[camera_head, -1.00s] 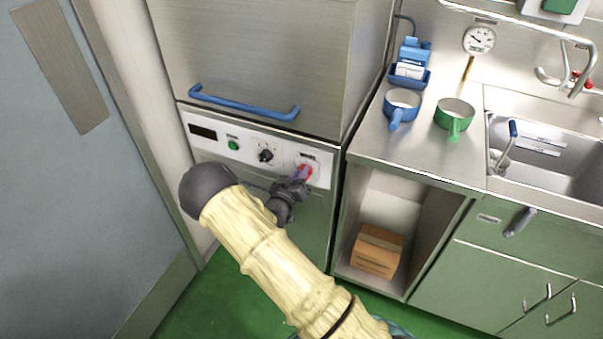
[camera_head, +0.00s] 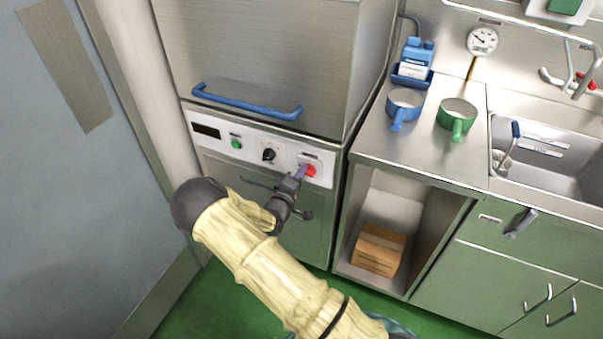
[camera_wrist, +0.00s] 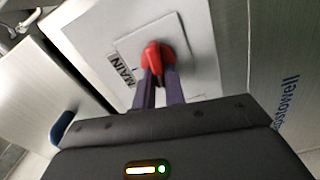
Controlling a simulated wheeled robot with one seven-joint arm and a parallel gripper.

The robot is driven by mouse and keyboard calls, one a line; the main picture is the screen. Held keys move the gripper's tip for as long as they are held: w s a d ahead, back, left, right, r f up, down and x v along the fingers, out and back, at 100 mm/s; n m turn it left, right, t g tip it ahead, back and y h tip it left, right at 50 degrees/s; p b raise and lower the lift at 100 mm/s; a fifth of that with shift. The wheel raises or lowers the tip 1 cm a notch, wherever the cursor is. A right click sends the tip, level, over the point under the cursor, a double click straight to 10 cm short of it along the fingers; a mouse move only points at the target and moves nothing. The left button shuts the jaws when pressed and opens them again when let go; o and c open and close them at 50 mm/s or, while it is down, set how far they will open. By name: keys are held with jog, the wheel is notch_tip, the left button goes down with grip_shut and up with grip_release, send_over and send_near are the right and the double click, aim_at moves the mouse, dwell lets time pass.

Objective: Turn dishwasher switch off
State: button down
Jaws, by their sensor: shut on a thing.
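The dishwasher (camera_head: 240,60) is a steel unit with a white control panel low on its front. At the panel's right end is a red rotary switch (camera_head: 310,170) on a light plate. In the wrist view the red switch (camera_wrist: 154,57) sits beside a label reading "MAIN". My gripper (camera_head: 301,172) is at the switch, its two purple fingers (camera_wrist: 158,82) shut on the red knob's near end. The fingertips cover part of the knob.
The panel also has a dark display (camera_head: 206,130), a green button (camera_head: 236,144) and a black knob (camera_head: 268,155). A blue handle (camera_head: 247,104) runs above it. A counter with a blue pot (camera_head: 404,103) and a green pot (camera_head: 457,117) stands to the right.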

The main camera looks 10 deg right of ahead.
jog(key=shift+f+n, duration=0.15)
jog(key=shift+n, duration=0.95)
jog(key=c, duration=1.5)
grip_release()
jog(key=shift+o, duration=0.2)
jog(key=shift+s+a, duration=0.1)
jog(key=v, duration=1.7)
